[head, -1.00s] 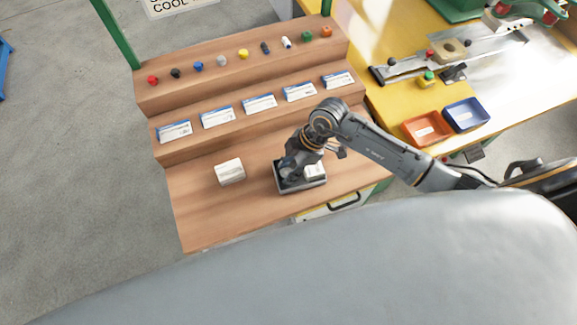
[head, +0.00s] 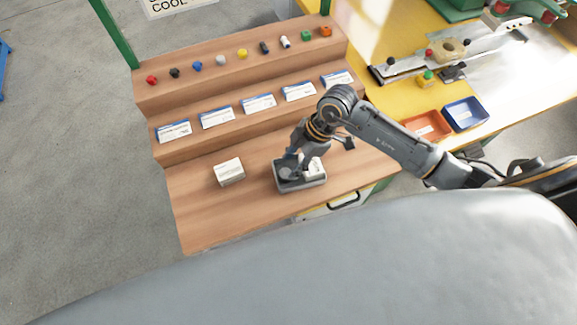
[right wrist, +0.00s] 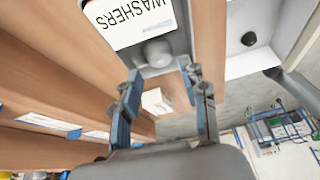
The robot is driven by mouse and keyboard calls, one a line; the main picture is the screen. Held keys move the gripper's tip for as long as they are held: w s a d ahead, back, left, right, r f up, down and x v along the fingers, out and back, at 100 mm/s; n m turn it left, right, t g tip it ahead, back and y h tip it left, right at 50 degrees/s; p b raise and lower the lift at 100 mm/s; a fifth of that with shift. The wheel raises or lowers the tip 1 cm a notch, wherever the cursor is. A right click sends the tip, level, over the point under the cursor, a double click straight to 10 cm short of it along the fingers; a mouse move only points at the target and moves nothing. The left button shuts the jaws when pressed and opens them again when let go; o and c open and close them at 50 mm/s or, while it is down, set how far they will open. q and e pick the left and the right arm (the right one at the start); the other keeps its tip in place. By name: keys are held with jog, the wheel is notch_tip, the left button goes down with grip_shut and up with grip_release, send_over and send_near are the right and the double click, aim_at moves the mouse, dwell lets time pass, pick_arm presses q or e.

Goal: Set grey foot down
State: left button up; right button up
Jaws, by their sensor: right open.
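A round grey piece (head: 286,172), which looks like the grey foot, rests in the left part of a small grey tray (head: 303,184) on the lowest wooden step. In the right wrist view the grey piece (right wrist: 157,51) lies in the tray beside a white card reading WASHERS (right wrist: 130,18). My right gripper (head: 297,163) is over the tray. In the right wrist view its two fingers (right wrist: 163,80) are spread, with nothing held between them, and the grey piece lies just beyond the tips. My left gripper is out of view.
A white box (head: 229,171) stands left of the tray, with bare wood around it. Labelled cards (head: 259,101) line the middle step; several small coloured pieces (head: 242,54) line the top one. Orange (head: 426,125) and blue (head: 465,113) bins stand on the yellow bench.

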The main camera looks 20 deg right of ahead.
jog(key=v, duration=0.8)
jog(key=shift+r, duration=0.15)
jog(key=shift+d, duration=0.1)
